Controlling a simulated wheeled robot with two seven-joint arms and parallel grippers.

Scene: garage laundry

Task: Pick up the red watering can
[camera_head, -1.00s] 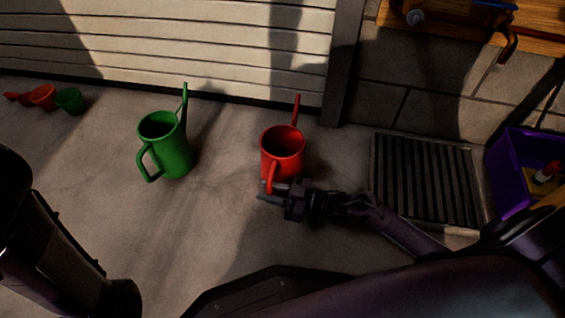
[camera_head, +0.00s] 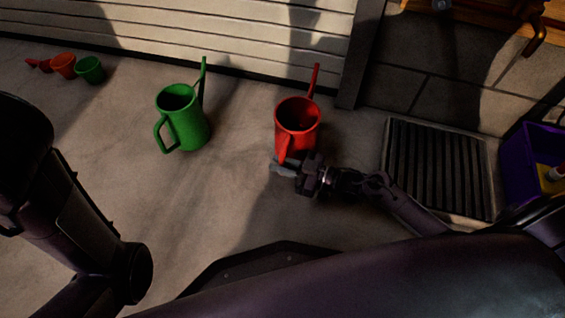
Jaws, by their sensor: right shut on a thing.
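The red watering can (camera_head: 297,122) stands upright on the concrete floor near the middle of the head view. Its spout points up toward the shutter and its handle faces me. My right gripper (camera_head: 284,167) is at the handle's lower part, shut on it; the fingers partly cover the handle. The can seems to rest on the floor, but I cannot tell whether its base is clear of it. My left arm shows at the left; its gripper is out of view.
A green watering can (camera_head: 184,122) stands to the left. A floor grate (camera_head: 437,168) and a purple crate (camera_head: 519,170) lie right. Floor between the cans is clear.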

